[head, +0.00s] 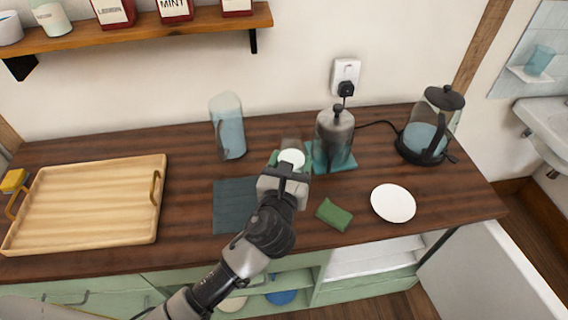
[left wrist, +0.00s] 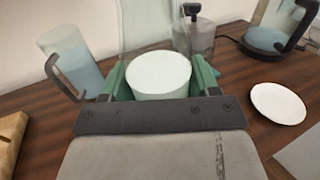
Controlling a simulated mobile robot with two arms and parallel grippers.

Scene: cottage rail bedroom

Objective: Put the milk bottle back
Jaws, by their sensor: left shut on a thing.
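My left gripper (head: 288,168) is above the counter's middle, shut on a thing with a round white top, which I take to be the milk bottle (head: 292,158). In the left wrist view the white top of the milk bottle (left wrist: 158,74) sits between the two green fingers. Its lower part is hidden by the gripper, so I cannot tell whether it touches the counter. A white-lined compartment (head: 372,258) stands open under the counter at the right, with its white door (head: 485,275) swung out. My right gripper is not in view.
A wooden tray (head: 90,200) fills the left of the counter.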

